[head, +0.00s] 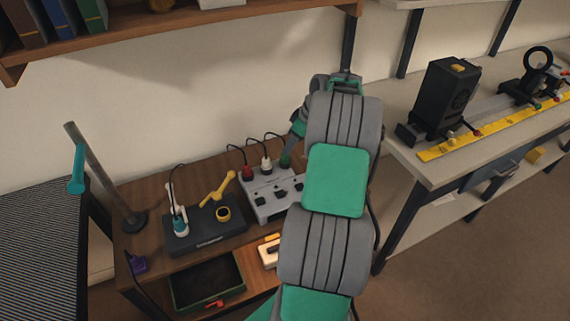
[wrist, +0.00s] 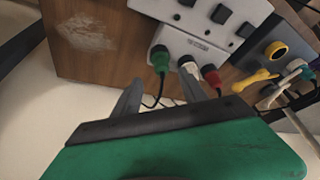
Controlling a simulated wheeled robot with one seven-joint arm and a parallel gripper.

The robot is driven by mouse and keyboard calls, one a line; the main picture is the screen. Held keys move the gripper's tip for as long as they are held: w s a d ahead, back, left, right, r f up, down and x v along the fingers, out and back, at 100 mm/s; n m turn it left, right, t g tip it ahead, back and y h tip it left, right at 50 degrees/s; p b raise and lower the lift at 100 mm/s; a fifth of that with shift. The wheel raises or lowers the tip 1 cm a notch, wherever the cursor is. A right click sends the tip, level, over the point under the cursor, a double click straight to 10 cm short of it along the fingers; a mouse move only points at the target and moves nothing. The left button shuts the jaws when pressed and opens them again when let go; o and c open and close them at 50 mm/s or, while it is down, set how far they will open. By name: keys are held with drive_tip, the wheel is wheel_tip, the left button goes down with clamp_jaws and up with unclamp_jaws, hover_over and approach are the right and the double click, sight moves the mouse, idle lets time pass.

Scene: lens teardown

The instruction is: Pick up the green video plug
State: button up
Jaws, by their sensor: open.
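The green video plug (wrist: 159,57) sits on the end of a grey socket box (wrist: 190,45), with a dark cable running from it. In the head view the green plug (head: 285,160) shows as a small dark green shape beside my arm, partly hidden. A white plug (wrist: 188,66) and a red plug (wrist: 210,76) sit in the same row. My gripper (wrist: 162,76) is open, its two grey fingers reaching toward the row of plugs. In the wrist view the green plug appears just beyond and between the fingertips. I cannot tell the exact gap. Nothing is held.
The box stands on a wooden desk (head: 150,190). Left of it is a dark station (head: 207,241) with a yellow tool (head: 218,189) and a white-and-teal tool (head: 180,222). A lamp-like post (head: 105,175) rises at left. A grey bench (head: 430,170) is at right. Loose cables hang behind the plugs.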

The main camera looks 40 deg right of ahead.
sight(285, 158)
drive_tip(key=x, duration=0.6)
drive_tip(key=shift+w+a+f, duration=0.15)
drive_tip(key=shift+w+a, duration=0.1)
clamp_jaws()
idle(0.3)
